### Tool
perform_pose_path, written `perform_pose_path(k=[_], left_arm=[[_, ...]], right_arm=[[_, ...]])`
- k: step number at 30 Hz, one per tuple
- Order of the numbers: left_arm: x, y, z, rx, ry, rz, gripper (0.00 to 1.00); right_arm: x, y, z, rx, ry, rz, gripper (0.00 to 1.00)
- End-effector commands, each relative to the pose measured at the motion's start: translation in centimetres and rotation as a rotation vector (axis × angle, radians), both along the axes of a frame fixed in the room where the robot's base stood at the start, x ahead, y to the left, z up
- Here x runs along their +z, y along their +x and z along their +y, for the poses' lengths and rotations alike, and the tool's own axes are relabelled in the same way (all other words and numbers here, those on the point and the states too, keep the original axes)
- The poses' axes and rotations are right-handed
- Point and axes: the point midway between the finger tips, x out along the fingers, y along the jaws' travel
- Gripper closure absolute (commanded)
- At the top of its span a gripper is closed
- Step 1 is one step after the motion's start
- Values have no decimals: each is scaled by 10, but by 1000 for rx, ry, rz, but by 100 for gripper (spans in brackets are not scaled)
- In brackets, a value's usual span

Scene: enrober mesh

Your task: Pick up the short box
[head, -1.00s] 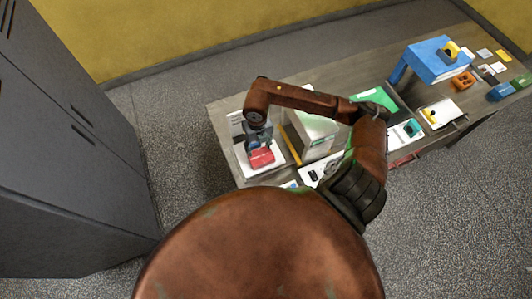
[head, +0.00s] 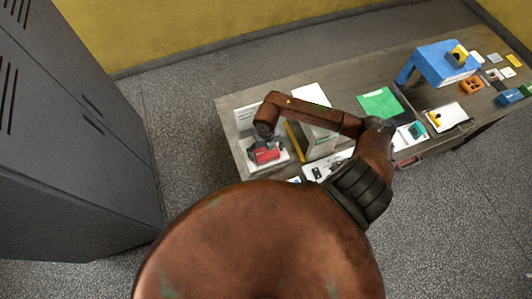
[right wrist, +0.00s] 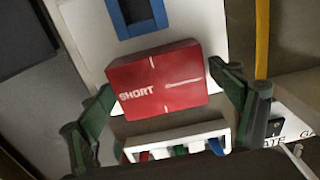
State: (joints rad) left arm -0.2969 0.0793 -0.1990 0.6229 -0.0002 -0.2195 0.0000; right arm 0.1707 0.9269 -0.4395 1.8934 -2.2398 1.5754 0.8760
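The short box (right wrist: 165,80) is red with the word SHORT on its face. It lies at the left end of the table, and also shows in the head view (head: 266,155) partly under my right gripper (head: 264,143). In the right wrist view, the fingers of my right gripper (right wrist: 161,77) stand on either side of the box, very close to its two ends. The gripper looks open around it; firm contact does not show. My left gripper is not in view.
A blue frame (right wrist: 137,15) lies on a white surface beyond the box. A white rack (right wrist: 178,140) with coloured items is close on the near side. A tall pale box (head: 318,136) and a yellow strip (head: 294,142) stand right of the gripper. Grey lockers (head: 70,130) are at left.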

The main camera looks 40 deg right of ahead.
Motion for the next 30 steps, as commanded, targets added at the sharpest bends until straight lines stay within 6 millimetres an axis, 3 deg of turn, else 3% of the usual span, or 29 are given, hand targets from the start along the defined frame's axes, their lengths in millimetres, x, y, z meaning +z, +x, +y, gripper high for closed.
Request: perform_pose_path(k=[6, 18, 30], left_arm=[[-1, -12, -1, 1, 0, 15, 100], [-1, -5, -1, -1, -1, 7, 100], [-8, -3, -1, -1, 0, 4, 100]], right_arm=[[0, 0, 0, 0, 0, 0, 33], [0, 1, 0, 0, 0, -1, 60], [13, 2, 0, 2, -1, -4, 61]])
